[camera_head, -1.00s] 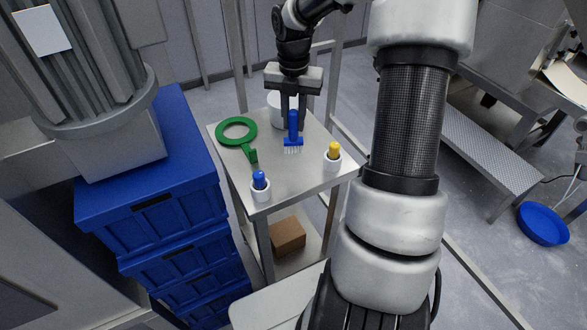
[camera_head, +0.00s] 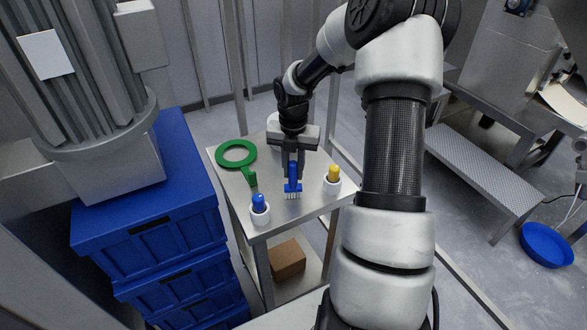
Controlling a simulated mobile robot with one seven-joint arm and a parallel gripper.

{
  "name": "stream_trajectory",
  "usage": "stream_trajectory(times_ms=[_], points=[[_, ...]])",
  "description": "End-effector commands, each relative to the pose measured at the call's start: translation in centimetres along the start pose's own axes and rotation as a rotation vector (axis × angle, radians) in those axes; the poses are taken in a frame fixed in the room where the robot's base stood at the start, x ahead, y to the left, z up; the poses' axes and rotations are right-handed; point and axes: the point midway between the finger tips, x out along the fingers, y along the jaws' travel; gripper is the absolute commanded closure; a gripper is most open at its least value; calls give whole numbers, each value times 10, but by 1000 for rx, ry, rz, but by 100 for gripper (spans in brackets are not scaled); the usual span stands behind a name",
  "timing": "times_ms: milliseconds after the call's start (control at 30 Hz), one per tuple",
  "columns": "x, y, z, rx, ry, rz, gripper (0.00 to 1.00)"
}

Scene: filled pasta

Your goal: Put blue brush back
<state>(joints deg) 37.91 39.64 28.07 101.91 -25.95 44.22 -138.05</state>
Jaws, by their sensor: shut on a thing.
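The blue brush (camera_head: 292,183) has an upright handle and white bristles pointing down. My gripper (camera_head: 292,170) is shut on its handle from above. The brush is over the small metal table (camera_head: 270,212), its bristles at or just above the top; I cannot tell whether they touch. At the front left of the table stands a white holder (camera_head: 260,217) with a blue-topped item (camera_head: 259,202) in it. At the right stands another white holder (camera_head: 331,188) with a yellow-topped item (camera_head: 333,173).
A green ring-shaped tool (camera_head: 237,154) lies at the table's left. A white round container (camera_head: 273,122) is partly hidden behind my gripper. Blue stacked crates (camera_head: 150,240) stand close on the left. A cardboard box (camera_head: 287,259) sits on the lower shelf.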

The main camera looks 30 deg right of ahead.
Motion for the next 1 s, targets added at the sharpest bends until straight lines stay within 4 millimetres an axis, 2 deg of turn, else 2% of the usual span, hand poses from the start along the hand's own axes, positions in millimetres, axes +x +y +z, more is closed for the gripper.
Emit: stream_trajectory(times_ms=[33, 67, 167, 433, 567, 667, 1000], points=[[2, 0, 0, 0, 1, 0, 100], [2, 0, 0, 0, 0, 0, 76], [2, 0, 0, 0, 0, 0, 61], [1, 0, 0, 0, 0, 0, 61], [-7, 0, 1, 0, -3, 1, 61], [-23, 0, 2, 0, -5, 0, 61], [-95, 0, 1, 1, -4, 1, 61]])
